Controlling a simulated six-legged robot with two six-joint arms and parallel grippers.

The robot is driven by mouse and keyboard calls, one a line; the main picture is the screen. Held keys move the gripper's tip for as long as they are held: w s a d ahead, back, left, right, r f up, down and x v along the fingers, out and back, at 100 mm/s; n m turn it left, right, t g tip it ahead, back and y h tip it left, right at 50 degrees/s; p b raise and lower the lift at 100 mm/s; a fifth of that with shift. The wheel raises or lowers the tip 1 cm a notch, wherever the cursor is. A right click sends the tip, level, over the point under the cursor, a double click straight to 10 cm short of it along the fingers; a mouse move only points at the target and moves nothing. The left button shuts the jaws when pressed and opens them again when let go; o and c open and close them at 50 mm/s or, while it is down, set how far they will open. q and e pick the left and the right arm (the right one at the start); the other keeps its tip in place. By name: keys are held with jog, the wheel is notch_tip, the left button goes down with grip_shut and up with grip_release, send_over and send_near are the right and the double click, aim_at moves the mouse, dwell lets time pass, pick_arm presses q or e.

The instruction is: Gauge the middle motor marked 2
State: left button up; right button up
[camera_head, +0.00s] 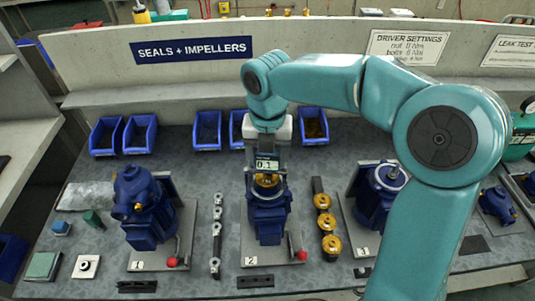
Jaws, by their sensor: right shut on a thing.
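The middle blue motor (268,212) stands upright on a grey plate marked 2. A gold-coloured part (267,181) shows at its top. My right arm comes in from the right, and its gripper (268,140) points down above this motor. It is shut on a gauge (267,164) with a small display that seems to read 0.1. The gauge's lower end is at the motor's top; I cannot tell whether it touches. The fingertips are partly hidden by the gauge. My left gripper is out of view.
Another blue motor (146,208) stands on plate 1 at the left, and one (378,190) at the right, partly behind my arm. Brass impellers (330,222) and a strip of seals (217,235) flank the middle plate. Blue bins (207,130) line the back. A red-knobbed lever (301,254) is on plate 2.

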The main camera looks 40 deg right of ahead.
dwell(0.3)
jog(key=o, duration=1.7)
jog(key=shift+o, duration=0.6)
notch_tip(320, 180, up, 9)
jog(key=p, duration=0.8)
jog(key=shift+p, duration=0.35)
